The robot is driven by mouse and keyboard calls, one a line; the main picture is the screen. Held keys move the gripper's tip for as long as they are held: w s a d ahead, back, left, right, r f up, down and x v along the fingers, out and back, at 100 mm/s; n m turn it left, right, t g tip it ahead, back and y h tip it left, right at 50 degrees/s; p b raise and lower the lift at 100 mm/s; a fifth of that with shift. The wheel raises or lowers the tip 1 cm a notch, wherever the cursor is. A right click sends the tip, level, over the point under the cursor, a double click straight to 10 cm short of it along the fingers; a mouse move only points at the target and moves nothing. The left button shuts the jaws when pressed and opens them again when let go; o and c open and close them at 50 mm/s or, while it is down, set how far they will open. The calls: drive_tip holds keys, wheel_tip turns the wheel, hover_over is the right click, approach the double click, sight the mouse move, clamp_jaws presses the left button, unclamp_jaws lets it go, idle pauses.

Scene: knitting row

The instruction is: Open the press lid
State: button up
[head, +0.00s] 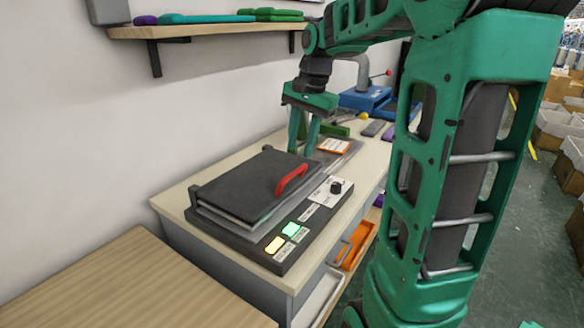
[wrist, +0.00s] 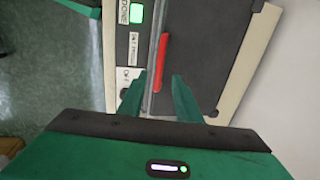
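The press (head: 262,205) sits on the workbench with its dark flat lid (head: 249,180) lying down over the base. A red handle (head: 291,179) is on the lid's front edge, and it also shows in the wrist view (wrist: 162,63). My gripper (head: 302,142) is above the bench, just behind the press in the head view. In the wrist view its two green fingers (wrist: 160,82) are spread apart. The near end of the handle lies in line with the gap between them. Nothing is held. I cannot tell the exact height of the fingers over the lid.
The press's front strip has a lit green button (head: 290,229), a lit yellow button (head: 275,245) and a black knob (head: 336,187). A blue machine (head: 365,99) stands farther back. A wall shelf (head: 205,30) is above.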

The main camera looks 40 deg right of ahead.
sight(295, 171)
drive_tip(key=f, duration=0.5)
drive_tip(key=w+f, duration=0.1)
drive_tip(key=f, duration=0.1)
drive_tip(key=shift+w+a+f, duration=0.1)
drive_tip(key=shift+a+f, duration=0.1)
